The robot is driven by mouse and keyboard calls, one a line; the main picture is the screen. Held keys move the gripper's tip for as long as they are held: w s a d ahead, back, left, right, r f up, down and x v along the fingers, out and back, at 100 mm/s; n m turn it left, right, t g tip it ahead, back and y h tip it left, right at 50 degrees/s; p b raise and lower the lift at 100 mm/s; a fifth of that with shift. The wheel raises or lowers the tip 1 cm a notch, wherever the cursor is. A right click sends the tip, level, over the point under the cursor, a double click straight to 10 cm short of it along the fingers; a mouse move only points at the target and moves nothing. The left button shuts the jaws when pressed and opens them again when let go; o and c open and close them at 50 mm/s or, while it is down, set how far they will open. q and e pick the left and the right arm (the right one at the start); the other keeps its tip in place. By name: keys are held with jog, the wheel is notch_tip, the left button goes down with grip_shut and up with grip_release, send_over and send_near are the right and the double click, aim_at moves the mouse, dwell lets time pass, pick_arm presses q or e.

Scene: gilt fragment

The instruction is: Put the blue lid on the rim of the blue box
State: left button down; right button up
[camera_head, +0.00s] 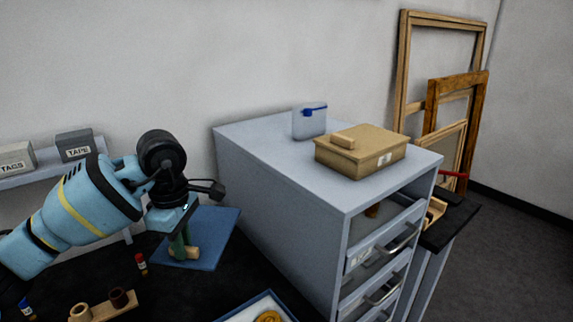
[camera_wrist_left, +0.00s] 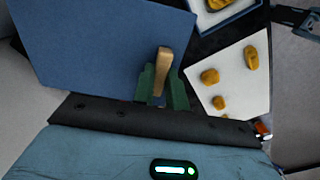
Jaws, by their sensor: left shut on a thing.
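The blue lid (camera_head: 212,228) is a flat blue panel with a short wooden handle (camera_head: 190,252). My left gripper (camera_head: 180,246) has its green fingers shut on this handle. In the left wrist view the lid (camera_wrist_left: 85,45) fills the upper left, with the handle (camera_wrist_left: 162,68) between the fingers (camera_wrist_left: 160,92). I cannot tell how high the lid is above the dark table. The blue box (camera_head: 240,308) is cut off by the bottom edge in the head view, a gold piece inside it. In the left wrist view its rim (camera_wrist_left: 229,27) is at the top, apart from the lid.
A grey drawer cabinet (camera_head: 275,215) stands right of the lid, with a tan box (camera_head: 370,150) on top. A wooden holder (camera_head: 105,308) and small bottles stand at the lower left. In the wrist view a white sheet (camera_wrist_left: 232,97) bears several gold pieces.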

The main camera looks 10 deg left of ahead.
aim_at(190, 264)
pick_arm(q)
jog(key=m, duration=0.1)
jog(key=s+d+f+m, duration=0.1)
jog(key=m, duration=0.1)
jog(key=d+m, duration=0.1)
jog(key=shift+s+d+f, duration=0.1)
jog(key=shift+s+f, duration=0.25)
jog(key=shift+s, duration=0.05)
jog(key=s+d+f+m, duration=0.3)
jog(key=s+m, duration=0.1)
jog(key=m, duration=0.3)
jog(key=s+d+f+m+p, duration=0.1)
jog(key=s+d+f+m, duration=0.1)
jog(key=m, duration=0.5)
jog(key=shift+s+d+f+m, duration=0.4)
jog(key=shift+s+d, duration=0.3)
jog(key=shift+s, duration=0.7)
pick_arm(e)
jog(key=shift+w+d+r, duration=0.15)
jog(key=shift+d+r, duration=0.1)
jog(key=shift+r, duration=0.35)
